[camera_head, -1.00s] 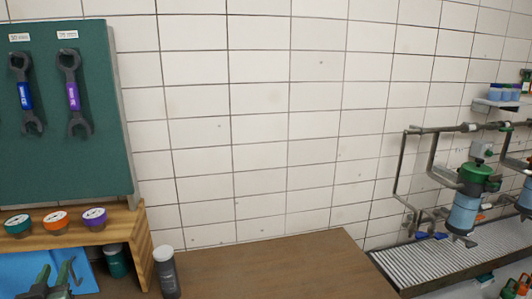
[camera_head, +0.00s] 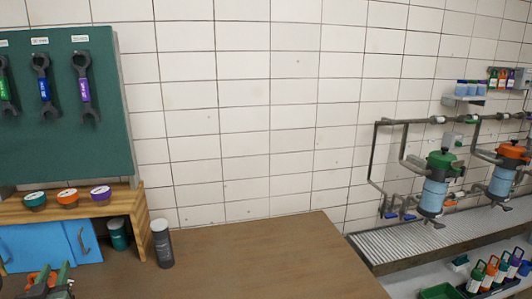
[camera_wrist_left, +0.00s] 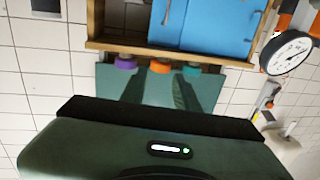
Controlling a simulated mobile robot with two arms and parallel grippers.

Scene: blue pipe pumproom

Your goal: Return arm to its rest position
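My left gripper (camera_head: 52,280) shows at the bottom left of the head view, in front of the wooden bench and the blue cabinet (camera_head: 45,245). Its two dark green fingers stand apart, with nothing visible held between them. In the left wrist view the gripper's dark body (camera_wrist_left: 160,140) fills the bottom, and the blue cabinet also shows at the top (camera_wrist_left: 215,25). My right gripper is in neither view.
A wooden bench (camera_head: 250,255) has a broad clear top, with a dark grey canister (camera_head: 162,245) at its left. A green tool board (camera_head: 65,130) hangs above a wooden shelf (camera_head: 75,212). At right are filters and pipes over a metal grating (camera_head: 440,235). A gauge (camera_wrist_left: 290,52) shows in the wrist view.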

